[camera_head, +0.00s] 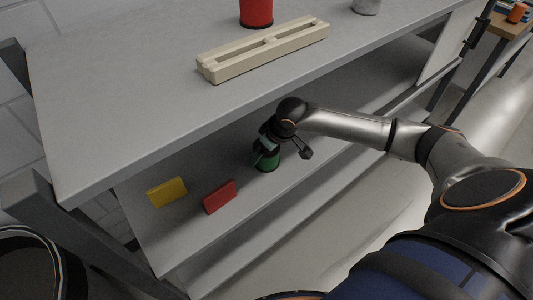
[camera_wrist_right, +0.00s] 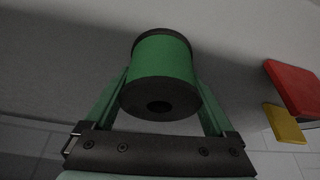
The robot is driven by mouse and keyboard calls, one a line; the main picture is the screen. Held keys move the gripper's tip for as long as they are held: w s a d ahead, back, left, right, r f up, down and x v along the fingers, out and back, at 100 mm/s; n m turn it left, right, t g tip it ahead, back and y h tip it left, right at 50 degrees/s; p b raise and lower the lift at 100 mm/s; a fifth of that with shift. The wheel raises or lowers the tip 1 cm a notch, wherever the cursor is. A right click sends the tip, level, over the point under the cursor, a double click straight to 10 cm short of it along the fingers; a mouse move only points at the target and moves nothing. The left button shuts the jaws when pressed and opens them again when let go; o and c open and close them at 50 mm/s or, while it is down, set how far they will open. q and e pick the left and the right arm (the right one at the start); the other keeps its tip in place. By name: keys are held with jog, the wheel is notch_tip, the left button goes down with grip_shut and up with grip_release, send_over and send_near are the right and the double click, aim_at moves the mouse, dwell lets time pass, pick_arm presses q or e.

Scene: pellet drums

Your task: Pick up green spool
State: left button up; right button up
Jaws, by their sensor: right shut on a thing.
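The green spool (camera_head: 268,163) has a green body with black ends and is on the lower shelf under the table top. My right gripper (camera_head: 262,158) reaches down to it from the right, and part of the spool is hidden behind the gripper. In the right wrist view the spool (camera_wrist_right: 163,62) lies between the two green fingers of my right gripper (camera_wrist_right: 160,92), which are shut on its sides. Its black end with a dark hole faces the camera. I cannot tell whether it is lifted off the shelf. My left gripper is not in view.
A yellow block (camera_head: 167,192) and a red block (camera_head: 219,197) are on the lower shelf (camera_head: 165,240) left of the spool. Above, the table top (camera_head: 120,100) holds a cream slotted rack (camera_head: 262,52), a red spool (camera_head: 256,12) and a grey cylinder (camera_head: 366,5).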

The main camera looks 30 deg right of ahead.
jog(key=c, duration=0.4)
jog(key=shift+c, duration=0.3)
jog(key=shift+r, duration=0.5)
jog(key=v, duration=0.2)
jog(key=shift+w+r, duration=0.1)
jog(key=shift+r, duration=0.3)
jog(key=s+d, duration=0.4)
jog(key=s, duration=1.3)
jog(key=shift+b, duration=0.3)
